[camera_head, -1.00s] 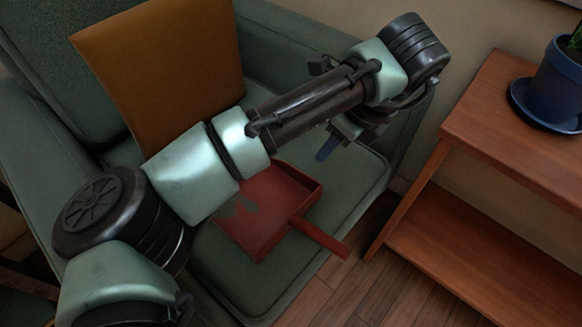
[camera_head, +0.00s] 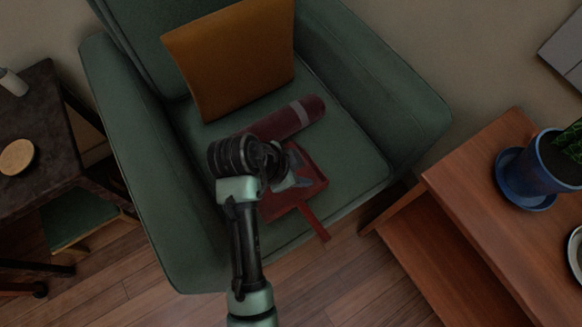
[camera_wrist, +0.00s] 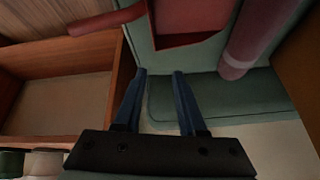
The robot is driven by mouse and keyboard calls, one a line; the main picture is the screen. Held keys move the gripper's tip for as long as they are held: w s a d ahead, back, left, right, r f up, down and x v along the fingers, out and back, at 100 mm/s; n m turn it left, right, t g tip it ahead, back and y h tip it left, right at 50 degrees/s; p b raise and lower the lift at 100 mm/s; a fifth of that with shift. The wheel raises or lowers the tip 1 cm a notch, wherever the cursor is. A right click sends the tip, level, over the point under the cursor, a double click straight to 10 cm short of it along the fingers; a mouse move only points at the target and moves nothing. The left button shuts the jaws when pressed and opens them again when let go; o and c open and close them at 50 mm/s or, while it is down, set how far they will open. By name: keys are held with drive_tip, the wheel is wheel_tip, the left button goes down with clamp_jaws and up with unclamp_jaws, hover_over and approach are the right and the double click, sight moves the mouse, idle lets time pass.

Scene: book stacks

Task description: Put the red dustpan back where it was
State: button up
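The red dustpan (camera_head: 312,188) lies on the seat of the green armchair (camera_head: 360,150), its handle (camera_head: 318,224) sticking out past the front edge of the seat. My arm hides part of the pan in the head view. In the wrist view the dustpan (camera_wrist: 192,22) is beyond my fingertips, with its handle (camera_wrist: 105,21) to the upper left. My gripper (camera_wrist: 159,72) is open, its two blue fingers apart with nothing between them. In the head view my gripper (camera_head: 290,172) shows over the pan, partly hidden by my wrist.
A dark red roll with a pale band (camera_head: 300,116) lies on the seat behind the dustpan. An orange cushion (camera_head: 235,60) leans on the backrest. A wooden shelf table (camera_head: 460,180) with a blue plant pot (camera_head: 530,175) stands right; a dark table (camera_head: 50,130) stands left.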

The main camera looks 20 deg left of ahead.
drive_tip(key=s+a+f+n+g+p, duration=0.1)
drive_tip(key=s+a+f+n, duration=0.15)
drive_tip(key=s, duration=0.45)
drive_tip(key=b, duration=0.3)
approach(290, 209)
drive_tip(key=shift+w+d+f+y, duration=0.25)
drive_tip(key=shift+w+d, duration=0.1)
drive_tip(key=shift+d, duration=0.15)
drive_tip(key=shift+w+d+f+y, duration=0.15)
drive_tip(key=shift+w+d+f, duration=0.15)
drive_tip(key=shift+d, duration=0.2)
drive_tip(key=shift+a+b+x, duration=0.2)
drive_tip(key=shift+b+x, duration=1.05)
drive_tip(key=shift+x, duration=1.85)
clamp_jaws()
